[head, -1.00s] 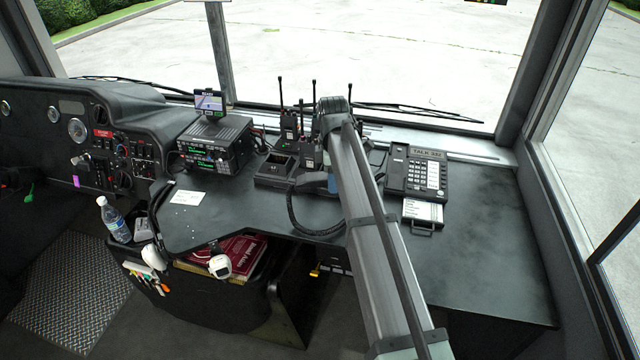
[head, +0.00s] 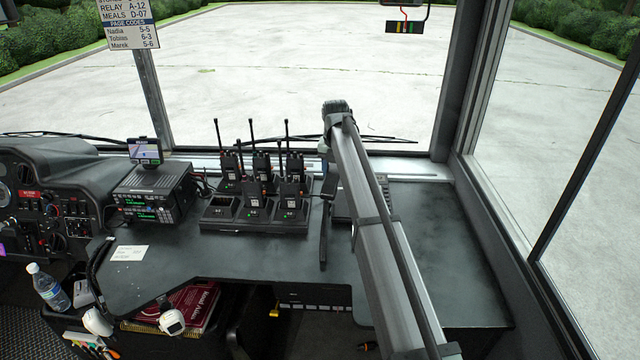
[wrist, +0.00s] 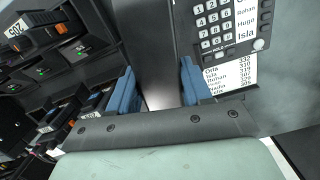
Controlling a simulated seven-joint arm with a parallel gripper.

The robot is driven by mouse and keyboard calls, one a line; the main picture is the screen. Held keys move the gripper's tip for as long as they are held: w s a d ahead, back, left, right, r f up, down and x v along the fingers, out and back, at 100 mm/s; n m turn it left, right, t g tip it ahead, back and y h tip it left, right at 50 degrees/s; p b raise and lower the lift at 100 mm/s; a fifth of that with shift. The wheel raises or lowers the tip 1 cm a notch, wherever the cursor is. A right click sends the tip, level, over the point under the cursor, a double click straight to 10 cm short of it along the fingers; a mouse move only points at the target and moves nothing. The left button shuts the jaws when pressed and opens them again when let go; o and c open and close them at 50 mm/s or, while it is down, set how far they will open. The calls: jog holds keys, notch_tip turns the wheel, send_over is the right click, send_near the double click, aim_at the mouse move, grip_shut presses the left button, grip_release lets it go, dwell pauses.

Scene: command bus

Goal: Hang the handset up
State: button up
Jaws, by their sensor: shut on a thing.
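My gripper (wrist: 157,92) has its two blue fingers on either side of a dark, smooth bar, the handset (wrist: 155,45), and is shut on it. In the head view the handset (head: 325,225) is a dark, upright bar just left of my arm, beside the desk phone (head: 342,208). My arm hides most of that phone. My gripper (head: 326,152) is largely hidden there by my wrist. In the wrist view the phone (wrist: 225,28) with its keypad lies right of the handset. The handset covers the phone's left side, so I cannot tell whether they touch.
A charger rack (head: 254,226) with several radios stands left of the handset; the radios (wrist: 45,40) also show at left in the wrist view. A radio unit (head: 155,195) is further left. Bare desk (head: 440,240) lies right of my arm. Windows rise behind.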

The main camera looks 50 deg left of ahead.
jog(key=w, duration=0.1)
jog(key=w+n, duration=0.1)
jog(key=w, duration=0.1)
jog(key=w+n, duration=0.1)
jog(key=shift+w+a+r, duration=0.2)
jog(key=shift+a+r, duration=0.05)
jog(key=shift+r, duration=0.1)
jog(key=shift+f, duration=3.6)
jog(key=shift+f, duration=0.1)
jog(key=o, duration=1.3)
jog(key=r, duration=0.4)
jog(key=s+d+r, duration=0.1)
jog(key=r, duration=0.8)
jog(key=shift+s+d+r, duration=0.2)
jog(key=shift+r, duration=0.15)
